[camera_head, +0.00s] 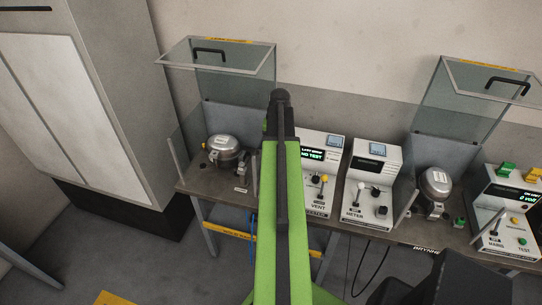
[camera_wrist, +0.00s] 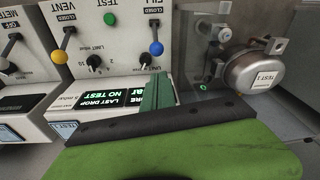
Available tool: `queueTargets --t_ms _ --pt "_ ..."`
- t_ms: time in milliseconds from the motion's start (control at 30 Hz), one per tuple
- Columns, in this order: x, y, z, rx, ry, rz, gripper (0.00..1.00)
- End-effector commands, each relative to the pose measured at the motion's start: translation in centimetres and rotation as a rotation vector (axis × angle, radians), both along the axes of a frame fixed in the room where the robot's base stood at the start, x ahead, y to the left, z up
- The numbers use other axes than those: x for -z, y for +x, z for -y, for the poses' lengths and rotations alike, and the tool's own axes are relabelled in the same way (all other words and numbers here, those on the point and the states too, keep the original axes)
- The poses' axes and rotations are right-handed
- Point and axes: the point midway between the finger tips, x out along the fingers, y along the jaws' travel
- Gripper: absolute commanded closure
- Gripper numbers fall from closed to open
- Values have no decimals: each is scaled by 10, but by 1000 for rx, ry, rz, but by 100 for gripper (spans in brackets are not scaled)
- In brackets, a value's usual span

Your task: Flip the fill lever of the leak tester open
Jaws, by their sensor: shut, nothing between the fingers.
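The leak tester (camera_head: 325,145) is a white bench unit, partly hidden behind my green arm in the head view. The wrist view shows its panel (camera_wrist: 125,65) upside down. Its fill lever has a blue knob (camera_wrist: 156,48) beside the FILL label, with the stem rising toward the top of the picture. The vent lever with a yellow knob (camera_wrist: 58,56) is to its left. My gripper (camera_wrist: 157,92) is shut and empty, its dark green tip over the display end of the panel, below the blue knob in the picture and apart from it. The head view hides the blue knob.
The meter unit (camera_head: 371,184) stands right of the tester. A metal compressor (camera_head: 226,152) sits under a raised clear guard (camera_head: 230,58) on the left; it also shows in the wrist view (camera_wrist: 252,72). Another compressor (camera_head: 436,184) is right. A grey cabinet (camera_head: 75,110) stands far left.

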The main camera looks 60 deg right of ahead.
Motion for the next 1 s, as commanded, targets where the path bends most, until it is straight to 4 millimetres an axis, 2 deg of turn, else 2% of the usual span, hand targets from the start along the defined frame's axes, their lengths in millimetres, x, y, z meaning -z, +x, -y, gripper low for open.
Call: queueTargets --t_ms 267,433,567,833,1000 --pt "1 -2 2 4 0 0 100" --pt "11 -3 5 7 0 0 100" --pt "30 -2 7 8 0 0 100" --pt "84 2 13 9 0 0 100" --pt "101 4 16 10 1 0 100"
